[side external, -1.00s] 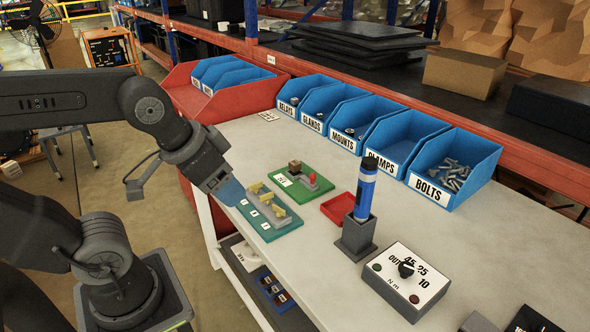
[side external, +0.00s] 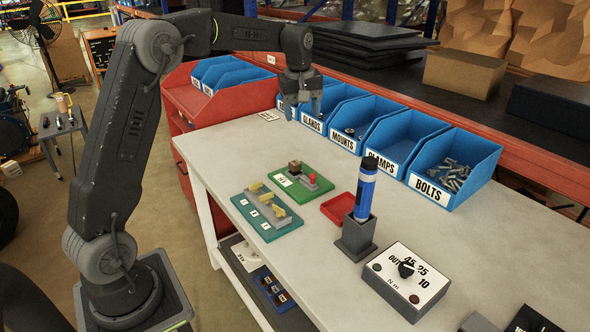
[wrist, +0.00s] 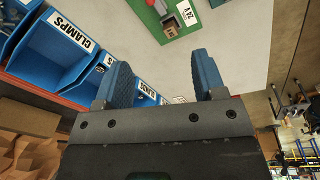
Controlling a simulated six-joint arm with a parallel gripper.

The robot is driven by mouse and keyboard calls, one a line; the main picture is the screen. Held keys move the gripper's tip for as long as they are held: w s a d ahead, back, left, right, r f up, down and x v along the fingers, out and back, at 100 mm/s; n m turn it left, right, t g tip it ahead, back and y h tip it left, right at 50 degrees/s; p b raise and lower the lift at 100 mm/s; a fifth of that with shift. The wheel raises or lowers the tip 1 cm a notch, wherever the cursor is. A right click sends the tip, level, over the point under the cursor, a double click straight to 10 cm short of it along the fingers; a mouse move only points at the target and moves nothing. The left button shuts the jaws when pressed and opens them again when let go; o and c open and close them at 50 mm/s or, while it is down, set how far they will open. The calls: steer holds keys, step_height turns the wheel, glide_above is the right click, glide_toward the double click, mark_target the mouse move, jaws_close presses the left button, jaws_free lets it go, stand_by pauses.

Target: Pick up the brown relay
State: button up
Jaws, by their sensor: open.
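The brown relay (side external: 295,166) is a small dark brown block standing on a green board (side external: 318,200) beside a red part (side external: 312,178). My gripper (side external: 303,112) is high over the back of the bench, in front of the blue bins, with its blue fingers pointing down. It is open and empty, well apart from the relay. In the wrist view the two fingers (wrist: 160,75) are spread, and part of the green board (wrist: 146,14) shows at the top edge.
Blue labelled bins (side external: 408,178) line the back of the bench; my gripper partly covers the leftmost. A teal board with yellow parts (side external: 268,228), a red tray (side external: 337,208), a blue tool in a grey holder (side external: 358,237) and a control box (side external: 405,282) stand nearby.

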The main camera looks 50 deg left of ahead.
steer(key=w+a+f+n+g, duration=0.1)
steer(key=w+a+f+n, duration=0.35)
steer(key=a+f, duration=0.45)
glide_above(296, 163)
steer(key=f, duration=0.8)
steer(key=shift+s+d, duration=0.25)
steer(key=shift+d, duration=0.1)
steer(key=shift+w+a+f, duration=0.1)
steer(key=shift+a+f, duration=0.05)
steer(key=shift+f, duration=1.4)
steer(key=shift+w+a+f, duration=0.1)
steer(key=shift+f, duration=1.45)
steer(key=c, duration=1)
steer(key=shift+r, duration=0.1)
